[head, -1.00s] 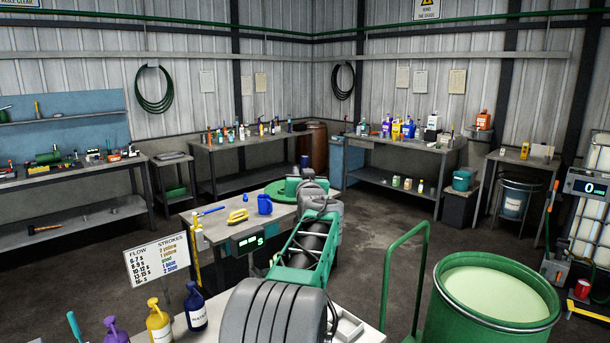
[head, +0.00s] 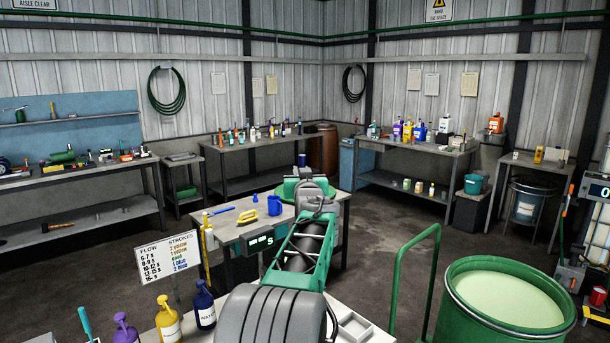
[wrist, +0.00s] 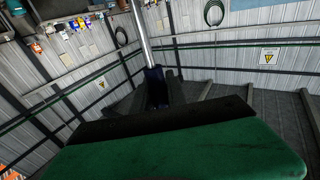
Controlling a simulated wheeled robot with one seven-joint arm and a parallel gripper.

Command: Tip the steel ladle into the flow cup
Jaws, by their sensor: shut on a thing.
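In the wrist view my gripper (wrist: 156,98) is shut on the dark blue grip (wrist: 155,80) of a long steel rod (wrist: 140,32), which looks like the steel ladle's handle. The rod runs up out of the top of the picture, so the ladle's bowl is not seen. In the head view my own arm reaches over the middle table and hides the gripper and the ladle. I cannot make out the flow cup in either view; it may be behind my arm.
Pump bottles (head: 204,306) and a flow chart sign (head: 168,257) stand front left. A large green drum (head: 505,310) and green rail (head: 398,275) stand front right.

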